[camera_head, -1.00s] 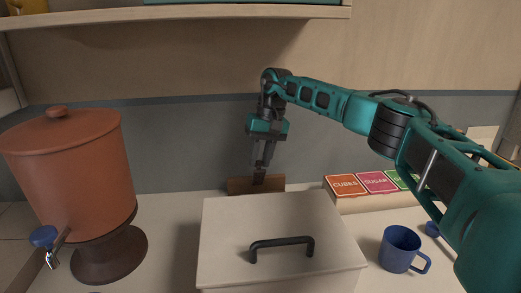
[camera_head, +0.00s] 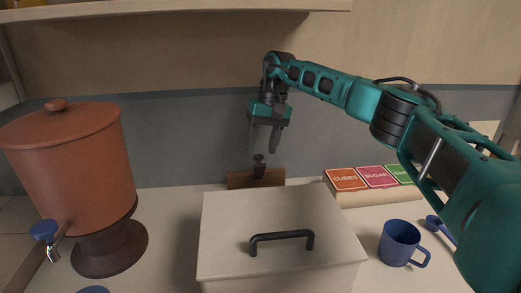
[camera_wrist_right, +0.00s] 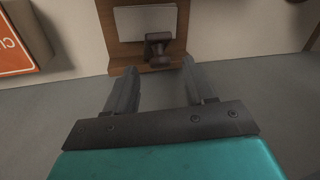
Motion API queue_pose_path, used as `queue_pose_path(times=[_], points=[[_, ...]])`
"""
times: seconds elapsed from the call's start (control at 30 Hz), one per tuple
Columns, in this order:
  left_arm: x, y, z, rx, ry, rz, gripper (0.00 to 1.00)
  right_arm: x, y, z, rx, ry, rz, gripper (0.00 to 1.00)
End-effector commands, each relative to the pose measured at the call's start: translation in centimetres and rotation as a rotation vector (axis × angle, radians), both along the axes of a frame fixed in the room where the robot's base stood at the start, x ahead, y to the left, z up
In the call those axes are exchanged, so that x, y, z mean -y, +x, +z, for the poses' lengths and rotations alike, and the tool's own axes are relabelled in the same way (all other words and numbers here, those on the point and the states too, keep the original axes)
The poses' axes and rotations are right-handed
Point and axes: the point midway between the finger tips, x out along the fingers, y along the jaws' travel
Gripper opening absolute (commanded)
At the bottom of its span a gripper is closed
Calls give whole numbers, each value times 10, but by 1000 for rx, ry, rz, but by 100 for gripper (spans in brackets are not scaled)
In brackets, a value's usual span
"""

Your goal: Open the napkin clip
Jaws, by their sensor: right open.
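The napkin holder (camera_head: 238,181) is a brown wooden stand against the back wall, partly hidden behind the white box. Its napkin clip (camera_head: 259,168) is a small dark knobbed piece standing up at the holder's middle. In the right wrist view the clip (camera_wrist_right: 158,46) lies at the edge of the white napkins (camera_wrist_right: 145,22) on the wooden holder (camera_wrist_right: 112,30). My right gripper (camera_head: 262,151) is open and empty just above the clip, apart from it. In the wrist view its fingers (camera_wrist_right: 159,66) point toward the clip, one to each side. My left gripper is not in view.
A white lidded box (camera_head: 225,235) with a black handle stands in front of the holder. A terracotta dispenser (camera_head: 70,165) is at left. A packet box (camera_head: 375,196) and a blue mug (camera_head: 399,243) are at right. A shelf (camera_head: 170,8) hangs above.

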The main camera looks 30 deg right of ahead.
Motion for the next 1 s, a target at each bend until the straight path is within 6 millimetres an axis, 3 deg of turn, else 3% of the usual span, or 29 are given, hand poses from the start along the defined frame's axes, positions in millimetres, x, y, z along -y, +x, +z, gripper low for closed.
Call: queue_pose_path(times=[0.2, 0.33, 0.73, 1.0], points=[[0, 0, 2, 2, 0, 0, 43, 7, -3, 37, 2, -1, 0, 54], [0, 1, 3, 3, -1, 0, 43, 10, -4, 49, 2, 0, -1, 54], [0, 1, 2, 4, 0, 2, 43, 10, -5, 51, 2, -1, 1, 54], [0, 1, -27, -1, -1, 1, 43, 0, -21, 46, 103, -23, 2, 54]])
